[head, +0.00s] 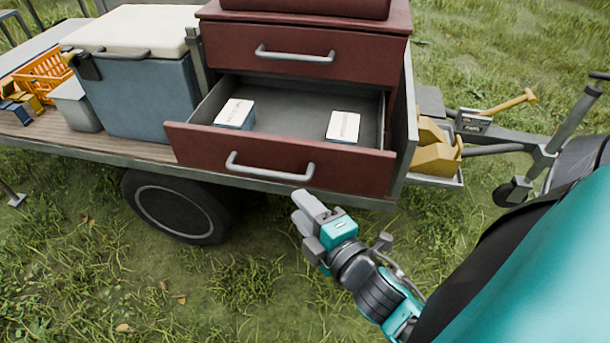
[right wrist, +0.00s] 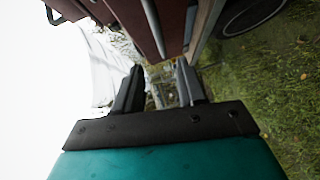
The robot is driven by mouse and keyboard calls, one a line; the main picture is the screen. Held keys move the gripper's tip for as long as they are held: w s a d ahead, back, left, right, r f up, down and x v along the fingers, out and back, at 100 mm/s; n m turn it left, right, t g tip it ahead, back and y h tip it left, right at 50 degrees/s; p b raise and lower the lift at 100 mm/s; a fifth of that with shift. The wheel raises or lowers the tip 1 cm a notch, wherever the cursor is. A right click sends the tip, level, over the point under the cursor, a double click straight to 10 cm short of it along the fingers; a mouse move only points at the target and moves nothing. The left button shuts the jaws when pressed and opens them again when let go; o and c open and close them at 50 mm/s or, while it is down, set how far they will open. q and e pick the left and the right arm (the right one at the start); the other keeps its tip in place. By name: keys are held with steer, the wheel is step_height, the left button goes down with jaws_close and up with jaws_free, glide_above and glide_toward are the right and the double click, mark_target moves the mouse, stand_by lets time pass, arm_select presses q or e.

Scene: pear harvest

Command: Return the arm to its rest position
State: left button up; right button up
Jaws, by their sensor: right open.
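My right gripper (head: 306,212) is in front of the red cabinet's open lower drawer, just below its handle. It is open and empty, and in the head view it shows apart from the handle (head: 268,168) or nearly so. In the right wrist view the two fingers of the right gripper (right wrist: 160,88) stand apart with nothing between them. My right arm comes in from the lower right. My left gripper is not in view.
The open drawer (head: 290,160) holds two white-topped boxes (head: 235,113) (head: 343,127). It juts out over the trailer's edge. A blue cooler (head: 145,95) and an orange crate (head: 45,72) stand left on the trailer. Its wheel (head: 178,208) is below. Grass in front is clear.

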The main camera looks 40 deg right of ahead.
stand_by(0.5)
steer(key=s+a+f+m+g+y, duration=0.1)
steer(key=a+f+m+g, duration=0.1)
steer(key=f+m, duration=0.4)
steer(key=s+a+f+m+g+y, duration=0.2)
steer(key=a+f+m+g, duration=0.1)
steer(key=f+m, duration=0.4)
steer(key=shift+a+f+g, duration=0.3)
steer(key=shift+a+f, duration=0.05)
steer(key=shift+a, duration=0.05)
steer(key=shift+s, duration=0.1)
